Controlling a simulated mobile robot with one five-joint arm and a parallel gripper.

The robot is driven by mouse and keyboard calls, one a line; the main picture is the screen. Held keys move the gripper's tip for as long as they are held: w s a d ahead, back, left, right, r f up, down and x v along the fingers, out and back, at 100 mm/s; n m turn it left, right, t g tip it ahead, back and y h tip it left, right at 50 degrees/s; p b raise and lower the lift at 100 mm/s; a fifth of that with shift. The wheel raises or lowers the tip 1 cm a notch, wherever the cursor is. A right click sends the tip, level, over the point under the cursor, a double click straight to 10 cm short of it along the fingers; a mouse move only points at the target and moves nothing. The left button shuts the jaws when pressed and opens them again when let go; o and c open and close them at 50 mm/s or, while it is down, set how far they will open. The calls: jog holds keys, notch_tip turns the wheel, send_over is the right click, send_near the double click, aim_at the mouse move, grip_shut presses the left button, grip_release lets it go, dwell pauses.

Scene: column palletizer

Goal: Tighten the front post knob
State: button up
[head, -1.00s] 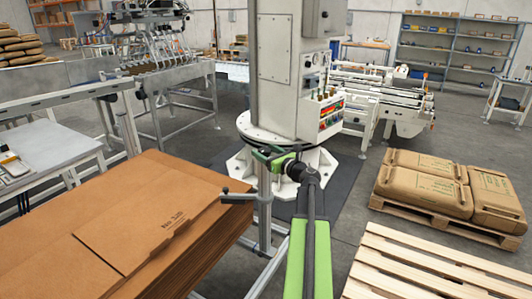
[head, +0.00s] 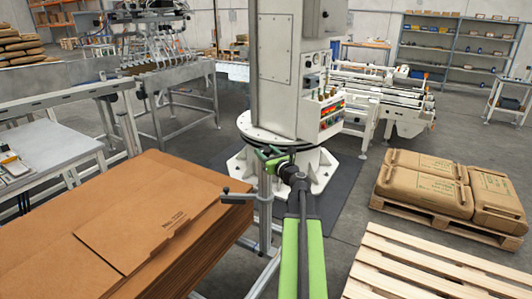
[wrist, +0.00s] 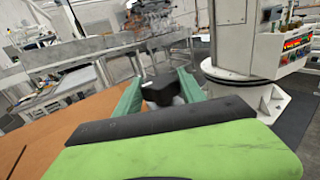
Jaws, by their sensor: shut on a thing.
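A metal post (head: 265,215) stands at the right edge of the cardboard stack, with a small side arm and dark handle (head: 226,191) clamped on it. My gripper (head: 272,156) is at the top of this post, its green fingers closed around what sits there. In the wrist view a black knob (wrist: 162,91) shows between the two green fingers of my gripper (wrist: 160,95), which are shut on it. In the head view the knob is mostly hidden by the fingers. Whether the knob has turned cannot be told.
A stack of flat brown cardboard (head: 110,220) fills the lower left. A white machine column (head: 285,70) on a round base stands just behind my gripper. A bare wooden pallet (head: 430,265) and a pallet of brown sacks (head: 425,178) are at right, with grey floor between.

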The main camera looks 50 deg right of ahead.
jog(key=m+g+h, duration=0.1)
jog(key=h, duration=0.1)
jog(key=m+g+h, duration=0.1)
jog(key=m+h, duration=0.1)
jog(key=m+g+h, duration=0.1)
jog(key=h, duration=0.1)
jog(key=shift+w+a, duration=0.1)
jog(key=shift+a, duration=0.15)
jog(key=m+g+h, duration=0.1)
jog(key=g, duration=0.1)
jog(key=m+g+h, duration=0.3)
jog(key=m+g, duration=0.1)
jog(key=shift+w, duration=0.25)
jog(key=m+g+h, duration=0.1)
jog(key=m+g, duration=0.1)
jog(key=g, duration=0.1)
jog(key=m+g+h, duration=0.1)
jog(key=m+g, duration=0.1)
jog(key=g, duration=0.1)
jog(key=shift+w+d, duration=0.1)
jog(key=shift+m+g, duration=1.3)
jog(key=shift+g, duration=0.7)
jog(key=shift+s+g, duration=0.2)
jog(key=shift+g, duration=0.2)
jog(key=o, duration=1.4)
